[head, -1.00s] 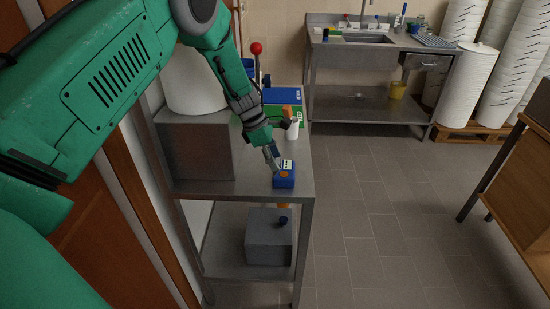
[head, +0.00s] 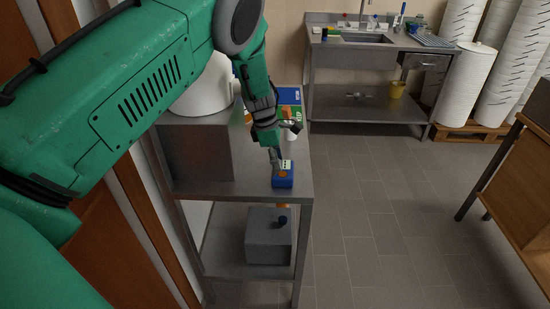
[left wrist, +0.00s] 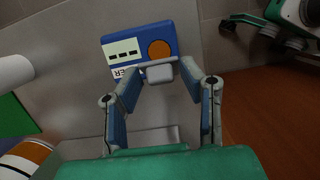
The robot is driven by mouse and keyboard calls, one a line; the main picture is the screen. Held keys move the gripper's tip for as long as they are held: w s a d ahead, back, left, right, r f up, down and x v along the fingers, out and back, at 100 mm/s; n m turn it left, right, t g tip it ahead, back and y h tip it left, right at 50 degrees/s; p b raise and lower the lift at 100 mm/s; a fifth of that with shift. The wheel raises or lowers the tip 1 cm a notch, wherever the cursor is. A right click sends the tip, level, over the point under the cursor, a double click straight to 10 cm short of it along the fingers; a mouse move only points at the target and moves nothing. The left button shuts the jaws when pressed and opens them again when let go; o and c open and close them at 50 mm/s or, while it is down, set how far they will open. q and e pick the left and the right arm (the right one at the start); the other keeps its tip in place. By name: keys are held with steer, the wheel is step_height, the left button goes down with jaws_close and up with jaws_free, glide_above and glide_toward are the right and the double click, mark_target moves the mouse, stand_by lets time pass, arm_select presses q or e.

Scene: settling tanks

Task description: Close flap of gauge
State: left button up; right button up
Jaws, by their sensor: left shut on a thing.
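The gauge (head: 283,180) is a small blue box on the near right part of the steel table. In the left wrist view the gauge (left wrist: 179,33) shows a white label with dark marks and an orange disc. A light grey tab (left wrist: 160,74), seemingly its flap, is at its near edge. My left gripper (head: 276,166) reaches down to the gauge. In the left wrist view its fingers stand on either side of the tab, shut on it. How far the flap stands open is hard to tell. My right gripper is out of view.
A grey box (head: 195,153) stands left on the steel table (head: 248,186). A white cylinder (head: 292,132) stands behind the gauge. A lower shelf holds another grey box (head: 268,240). The tiled floor (head: 370,210) to the right is clear.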

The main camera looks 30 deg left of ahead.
mark_target(286, 175)
arm_select(q)
steer(key=shift+w+d+f+g+y, duration=0.15)
steer(key=shift+w+d+g+y, duration=0.1)
steer(key=shift+d+g+y, duration=0.45)
steer(key=shift+w+d+f+y, duration=0.1)
steer(key=shift+w+f+y, duration=0.05)
steer(key=shift+y, duration=0.35)
steer(key=shift+w+d+f+g+y+b, duration=0.2)
steer(key=shift+d+f+g+y+b, duration=0.15)
steer(key=shift+g+y+b, duration=0.35)
steer(key=y+b, duration=0.1)
steer(key=b, duration=0.1)
steer(key=d+f+g+y+b, duration=0.1)
steer(key=y+b, duration=0.1)
steer(key=b, duration=0.1)
steer(key=w+f+g+y+b, duration=0.1)
steer(key=b, duration=0.1)
steer(key=shift+d+y+b, duration=0.25)
steer(key=shift+y+b, duration=0.05)
steer(key=shift+b, duration=0.05)
steer(key=shift+d+g+y+b, duration=0.1)
steer(key=shift+g+y+b, duration=0.3)
steer(key=shift+b, duration=0.5)
steer(key=o, duration=0.9)
steer(key=shift+c, duration=0.2)
